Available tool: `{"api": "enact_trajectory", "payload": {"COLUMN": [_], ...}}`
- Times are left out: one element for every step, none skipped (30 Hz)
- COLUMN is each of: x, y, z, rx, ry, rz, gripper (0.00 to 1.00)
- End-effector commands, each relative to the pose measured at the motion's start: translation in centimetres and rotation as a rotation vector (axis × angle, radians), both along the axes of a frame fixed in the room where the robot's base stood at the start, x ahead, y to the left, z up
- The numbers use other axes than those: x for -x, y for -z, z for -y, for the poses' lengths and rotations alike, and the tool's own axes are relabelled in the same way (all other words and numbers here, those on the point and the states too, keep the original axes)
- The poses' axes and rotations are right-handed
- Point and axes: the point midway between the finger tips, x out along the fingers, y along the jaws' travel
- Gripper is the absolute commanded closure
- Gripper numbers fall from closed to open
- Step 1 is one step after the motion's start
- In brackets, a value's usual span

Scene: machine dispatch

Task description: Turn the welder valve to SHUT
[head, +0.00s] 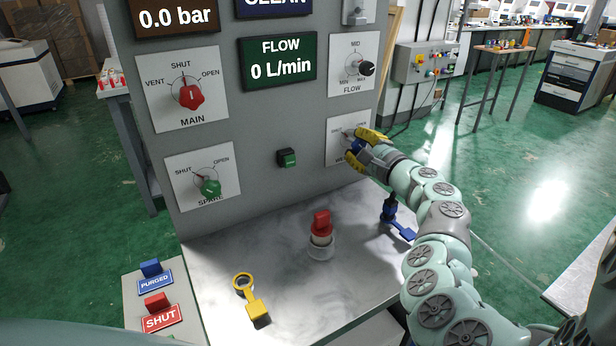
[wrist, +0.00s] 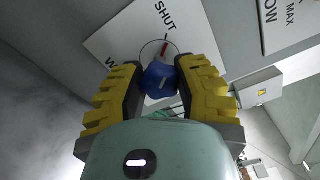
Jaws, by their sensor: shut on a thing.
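The welder valve plate (head: 337,153) is at the lower right of the grey panel, partly hidden by my gripper (head: 361,146). Its blue knob (head: 357,145) is between my yellow-padded fingers. In the wrist view my gripper (wrist: 160,80) is shut on the blue knob (wrist: 157,82), one finger on each side. The white plate (wrist: 118,42) shows the word SHUT above the knob. A red pointer mark (wrist: 165,48) lies close to the tick beneath SHUT. Part of the plate's lettering is hidden behind my fingers.
The MAIN knob (head: 189,95) is red, the SPARE knob (head: 210,187) green, the FLOW knob (head: 366,68) black. A red-topped object (head: 321,226), a yellow tag (head: 256,306) and a blue tag (head: 401,230) are on the ledge. PURGED (head: 155,280) and SHUT (head: 161,315) tags are at lower left.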

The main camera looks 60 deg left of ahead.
Motion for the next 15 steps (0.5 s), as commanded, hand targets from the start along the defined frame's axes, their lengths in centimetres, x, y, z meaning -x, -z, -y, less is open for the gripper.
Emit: {"api": "enact_trajectory", "payload": {"x": [0.09,0.09,0.09,0.09,0.1,0.11,0.13,0.13,0.15,0.15,0.16,0.17,0.16,0.17,0.18], "y": [0.11,0.08,0.06,0.06,0.04,0.03,0.01,0.0,-0.02,-0.03,-0.05,-0.05,-0.06,-0.07,-0.08], "z": [-0.08,-0.08,-0.08,-0.09,-0.09,-0.1,-0.1,-0.1,-0.11,-0.11,-0.11,-0.11,-0.11,-0.11,-0.11], "rx": [-0.002,-0.001,0.0,0.002,0.003,0.003,0.004,0.004,0.004,0.005,0.006,0.006,0.006,0.006,0.006], "ry": [-0.001,-0.001,-0.001,-0.001,-0.001,-0.001,-0.001,-0.001,-0.002,-0.002,-0.002,-0.002,-0.002,-0.002,-0.003], "rz": [0.022,0.034,0.048,0.058,0.066,0.075,0.08,0.085,0.09,0.093,0.096,0.098,0.099,0.1,0.101], "gripper": [1.0,1.0,1.0,1.0,1.0,1.0,1.0,1.0,1.0,1.0,1.0,1.0,1.0,1.0,1.0]}}
